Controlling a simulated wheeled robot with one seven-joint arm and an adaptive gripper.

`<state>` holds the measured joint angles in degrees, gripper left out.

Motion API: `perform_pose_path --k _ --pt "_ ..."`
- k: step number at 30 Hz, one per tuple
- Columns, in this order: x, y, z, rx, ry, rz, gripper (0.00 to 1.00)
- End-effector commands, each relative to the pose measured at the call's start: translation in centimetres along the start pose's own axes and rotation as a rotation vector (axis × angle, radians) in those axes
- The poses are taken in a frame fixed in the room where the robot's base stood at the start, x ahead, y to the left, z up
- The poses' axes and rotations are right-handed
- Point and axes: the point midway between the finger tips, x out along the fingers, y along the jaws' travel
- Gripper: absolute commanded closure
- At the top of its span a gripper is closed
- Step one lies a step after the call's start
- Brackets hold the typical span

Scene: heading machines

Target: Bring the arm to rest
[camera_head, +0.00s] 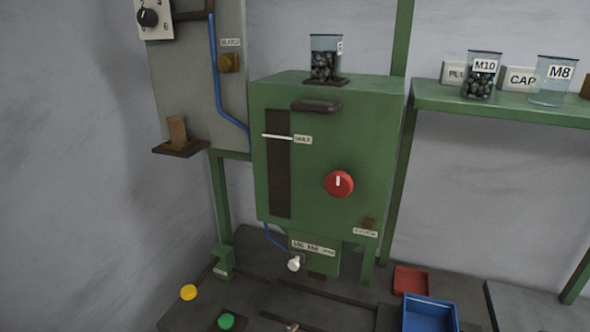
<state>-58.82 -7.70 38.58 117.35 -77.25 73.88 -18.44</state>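My arm and my gripper are not in view in the head camera. A green machine cabinet (361,130) stands in the middle, with a red knob (339,184) on its front and a dark vertical slot (278,175) crossed by a white pointer (277,136). A clear cup of dark pieces (324,62) stands on top of the cabinet.
A green shelf (520,106) at right carries a filled M10 cup (480,80) and an M8 cup (556,85) that looks empty. A blue bin (430,314) and a red tray (411,281) sit below. Yellow (188,292) and green (226,321) buttons are at lower left.

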Motion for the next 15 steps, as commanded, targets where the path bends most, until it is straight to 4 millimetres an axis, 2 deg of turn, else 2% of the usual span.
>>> perform_pose_path --k 3,6,9,12,15 --pt "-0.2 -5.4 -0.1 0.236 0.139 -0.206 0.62" --pt "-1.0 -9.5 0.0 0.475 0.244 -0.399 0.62" --pt "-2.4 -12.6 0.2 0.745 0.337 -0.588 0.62" --pt "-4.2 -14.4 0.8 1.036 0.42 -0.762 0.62" --pt "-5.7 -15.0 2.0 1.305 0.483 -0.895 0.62"
